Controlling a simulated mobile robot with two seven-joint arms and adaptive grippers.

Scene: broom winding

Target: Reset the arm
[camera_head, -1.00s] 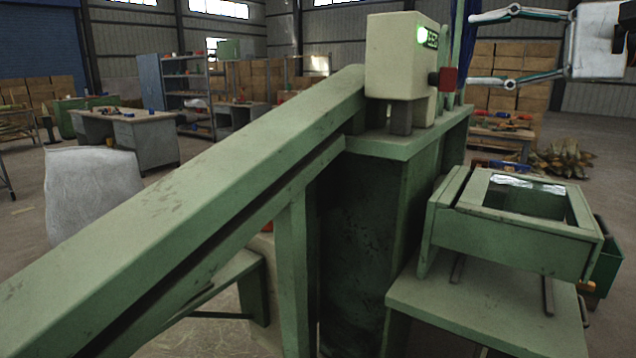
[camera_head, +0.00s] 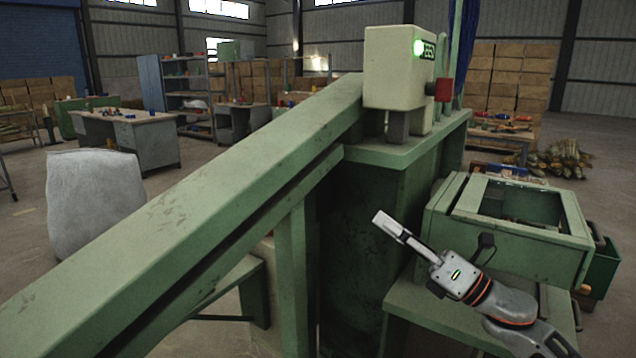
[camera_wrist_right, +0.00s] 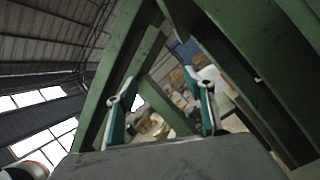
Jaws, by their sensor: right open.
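My right arm comes in from the lower right in the head view. Its gripper (camera_head: 388,224) points up and to the left, in front of the green machine's (camera_head: 370,180) dark side and left of the green box-shaped tray (camera_head: 510,232). In the right wrist view, the two teal-padded fingers (camera_wrist_right: 165,92) stand apart with nothing between them. Green beams of the machine (camera_wrist_right: 262,75) fill the view beyond the fingers. My left gripper is not in view.
A cream control box (camera_head: 392,68) with a green light and red button tops the machine. A long sloping green beam (camera_head: 190,205) runs to the lower left. A white sack (camera_head: 95,200) stands at left.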

